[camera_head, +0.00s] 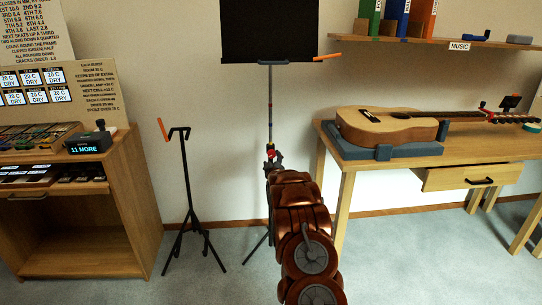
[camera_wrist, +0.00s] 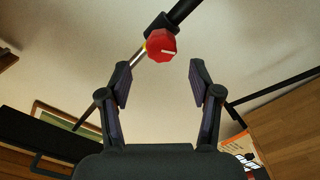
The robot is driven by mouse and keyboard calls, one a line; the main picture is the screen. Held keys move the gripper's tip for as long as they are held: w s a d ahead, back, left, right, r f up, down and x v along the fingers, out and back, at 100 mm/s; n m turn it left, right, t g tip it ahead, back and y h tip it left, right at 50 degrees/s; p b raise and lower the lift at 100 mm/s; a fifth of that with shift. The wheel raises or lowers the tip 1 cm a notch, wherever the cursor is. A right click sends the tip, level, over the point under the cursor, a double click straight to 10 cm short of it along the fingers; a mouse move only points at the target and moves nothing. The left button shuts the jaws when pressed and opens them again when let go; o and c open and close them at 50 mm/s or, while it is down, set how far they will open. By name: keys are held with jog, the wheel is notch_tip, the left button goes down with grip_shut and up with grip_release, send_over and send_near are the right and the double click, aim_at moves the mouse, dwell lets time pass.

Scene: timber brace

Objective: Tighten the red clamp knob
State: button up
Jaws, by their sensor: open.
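The red clamp knob (camera_wrist: 161,45) is a faceted red disc with a pale line across its face, on the dark and silver shaft (camera_wrist: 180,14) of the music stand. In the head view the knob (camera_head: 270,150) is small, on the shaft below the black desk (camera_head: 268,32). My gripper (camera_wrist: 160,78) is open and empty. In the wrist view its two fingers stand left and right of the knob's line, with the knob just beyond the tips. In the head view my gripper (camera_head: 273,163) is just below the knob, partly hidden by my arm.
A second dark stand (camera_head: 186,190) with an orange tip stands to the left. A wooden cabinet (camera_head: 140,200) is further left. A guitar (camera_head: 390,125) lies on a blue support on the wooden table (camera_head: 345,190) at right. A shelf (camera_head: 440,42) hangs above.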

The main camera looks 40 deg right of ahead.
aim_at(271, 154)
jog(key=shift+x, duration=2.65)
jog(key=shift+w+d, duration=0.2)
jog(key=shift+w, duration=0.1)
jog(key=shift+w+d+f+b, duration=0.15)
jog(key=shift+w+b, duration=0.05)
jog(key=shift+b, duration=0.1)
jog(key=c, duration=1.1)
jog(key=shift+c, duration=0.2)
